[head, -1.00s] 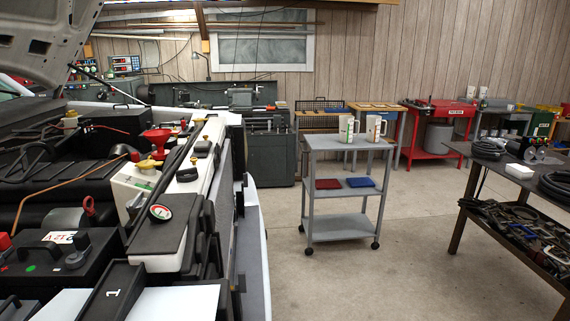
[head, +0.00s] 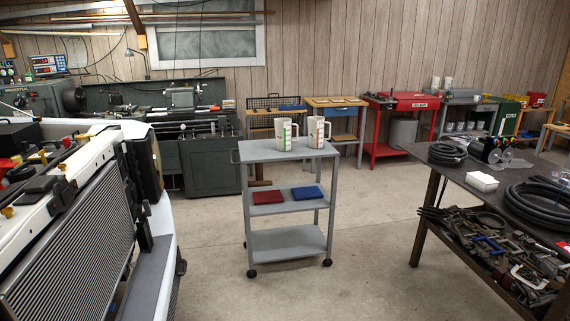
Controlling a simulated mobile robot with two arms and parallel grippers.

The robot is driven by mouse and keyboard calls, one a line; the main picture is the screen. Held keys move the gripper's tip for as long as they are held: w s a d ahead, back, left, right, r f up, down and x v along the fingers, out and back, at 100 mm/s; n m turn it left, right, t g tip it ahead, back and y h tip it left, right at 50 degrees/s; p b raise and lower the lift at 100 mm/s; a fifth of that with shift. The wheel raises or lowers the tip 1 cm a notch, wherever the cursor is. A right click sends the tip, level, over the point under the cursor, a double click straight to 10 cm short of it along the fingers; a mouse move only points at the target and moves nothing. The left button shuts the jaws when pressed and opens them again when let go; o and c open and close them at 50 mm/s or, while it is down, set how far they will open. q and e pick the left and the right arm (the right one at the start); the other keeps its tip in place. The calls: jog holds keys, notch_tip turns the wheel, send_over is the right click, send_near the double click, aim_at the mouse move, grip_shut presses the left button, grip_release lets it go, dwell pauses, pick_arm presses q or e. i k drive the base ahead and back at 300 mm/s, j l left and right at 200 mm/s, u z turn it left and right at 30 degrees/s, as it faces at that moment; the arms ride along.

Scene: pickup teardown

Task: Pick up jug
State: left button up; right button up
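Two white jugs with handles stand upright side by side on the top shelf of a grey wheeled cart (head: 262,152). The left jug (head: 284,135) has green markings and the right jug (head: 316,133) has orange-red markings. More whitish jug-like vessels (head: 440,84) stand far back on a grey bench; they are small in view. Neither of my grippers shows in the head view.
The cart's middle shelf holds a red item (head: 268,197) and a blue item (head: 307,193). A vehicle front with a radiator (head: 75,235) is at left. A dark table (head: 500,185) with hoses and tools is at right. Floor around the cart is clear.

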aim_at(315, 124)
jog(key=i, duration=0.7)
jog(key=i+u, duration=0.15)
jog(key=i, duration=0.55)
jog(key=i+l, duration=0.15)
jog(key=i, duration=0.55)
jog(key=j+u, duration=0.05)
